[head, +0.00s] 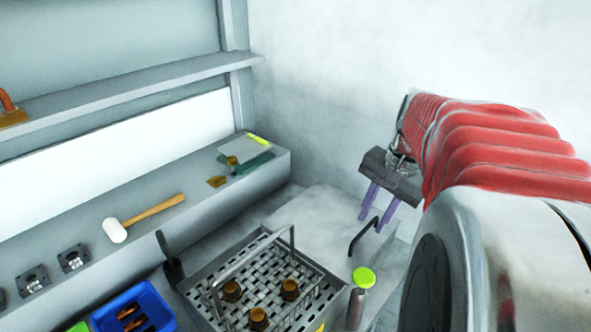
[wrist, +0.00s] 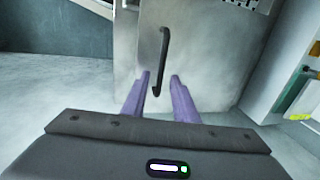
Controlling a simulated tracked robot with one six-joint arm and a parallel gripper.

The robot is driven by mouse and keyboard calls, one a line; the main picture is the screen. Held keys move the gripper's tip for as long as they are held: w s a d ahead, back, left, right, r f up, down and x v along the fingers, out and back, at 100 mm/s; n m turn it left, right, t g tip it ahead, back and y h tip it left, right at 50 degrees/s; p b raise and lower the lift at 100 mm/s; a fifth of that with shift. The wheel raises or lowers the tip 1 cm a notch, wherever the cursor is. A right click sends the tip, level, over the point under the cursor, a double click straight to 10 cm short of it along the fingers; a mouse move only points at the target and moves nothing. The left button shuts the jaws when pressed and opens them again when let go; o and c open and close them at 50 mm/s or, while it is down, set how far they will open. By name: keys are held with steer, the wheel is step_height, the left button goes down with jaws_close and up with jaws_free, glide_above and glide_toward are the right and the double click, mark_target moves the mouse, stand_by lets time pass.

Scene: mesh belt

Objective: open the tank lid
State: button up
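The tank lid (head: 318,215) is a pale grey panel behind the wire basket, and it appears shut. It also fills the middle of the wrist view (wrist: 205,65). Its black bar handle (head: 364,236) stands up near its right side; in the wrist view the handle (wrist: 164,50) runs lengthwise away from me. My gripper (head: 371,222) has two purple fingers, apart and empty, close to the handle. In the wrist view the handle's near end lies between the fingertips (wrist: 160,76). I cannot tell whether they touch it.
A wire basket (head: 228,272) with several brown parts stands front centre. A bottle with a green cap (head: 363,278) is close below the handle. A blue bin (head: 150,300), a mallet (head: 116,230) and a bench (head: 60,225) are left. A white wall rises behind.

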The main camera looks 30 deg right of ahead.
jaws_close()
stand_by(0.3)
stand_by(1.2)
